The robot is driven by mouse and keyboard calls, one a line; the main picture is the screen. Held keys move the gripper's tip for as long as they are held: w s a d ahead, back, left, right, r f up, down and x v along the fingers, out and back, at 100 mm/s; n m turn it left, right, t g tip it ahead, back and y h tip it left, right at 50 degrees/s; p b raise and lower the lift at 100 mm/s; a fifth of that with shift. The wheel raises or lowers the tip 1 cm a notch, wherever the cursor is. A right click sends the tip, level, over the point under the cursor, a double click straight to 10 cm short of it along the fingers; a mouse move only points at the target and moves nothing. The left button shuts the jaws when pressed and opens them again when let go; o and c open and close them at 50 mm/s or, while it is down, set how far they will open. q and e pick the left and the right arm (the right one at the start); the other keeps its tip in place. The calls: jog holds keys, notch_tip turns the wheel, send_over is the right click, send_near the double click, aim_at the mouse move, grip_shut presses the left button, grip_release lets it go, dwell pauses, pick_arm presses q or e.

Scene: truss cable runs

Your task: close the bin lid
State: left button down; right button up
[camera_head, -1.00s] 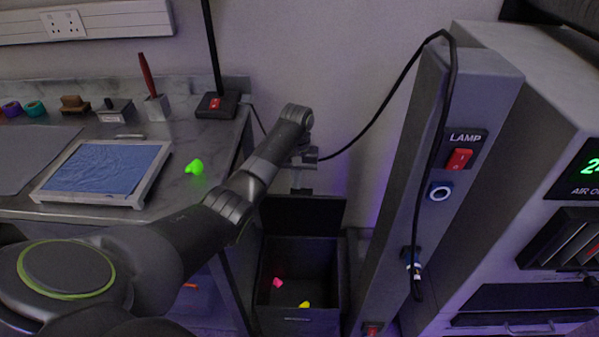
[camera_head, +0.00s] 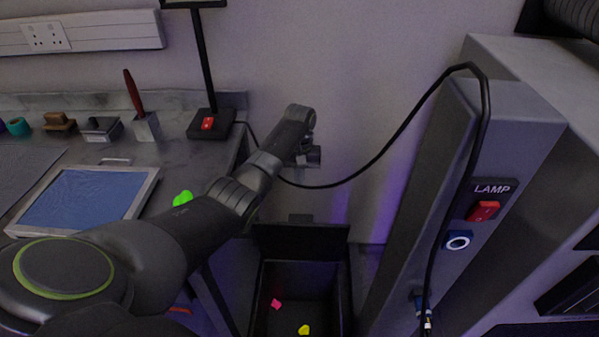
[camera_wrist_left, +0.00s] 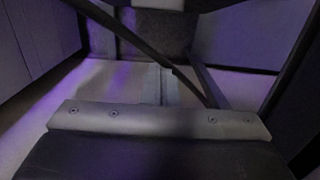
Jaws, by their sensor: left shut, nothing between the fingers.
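The dark bin (camera_head: 345,295) stands on the floor at the lower middle of the head view. Its lid (camera_head: 300,241) stands raised at the back, so the bin is open. A pink piece (camera_head: 276,304) and a yellow piece (camera_head: 304,330) lie inside. My left gripper (camera_head: 312,157) is shut and empty, above and behind the lid in the picture, near the wall. No contact with the lid shows. In the left wrist view its closed fingers (camera_wrist_left: 166,80) point away over a pale floor. My right gripper is out of view.
The workbench with a blue-meshed frame (camera_head: 85,200), a green lump (camera_head: 183,198) and a lamp base (camera_head: 212,123) is on the left. A grey column with a LAMP switch (camera_head: 483,211) stands right of the bin. A black cable (camera_head: 385,150) loops between them.

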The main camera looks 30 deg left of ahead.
pick_arm(q)
jog(key=s+d+f+p, duration=0.1)
jog(key=s+f, duration=0.2)
jog(key=f, duration=0.3)
jog(key=shift+s+d+p, duration=0.35)
jog(key=shift+d, duration=0.05)
jog(key=shift+r, duration=0.1)
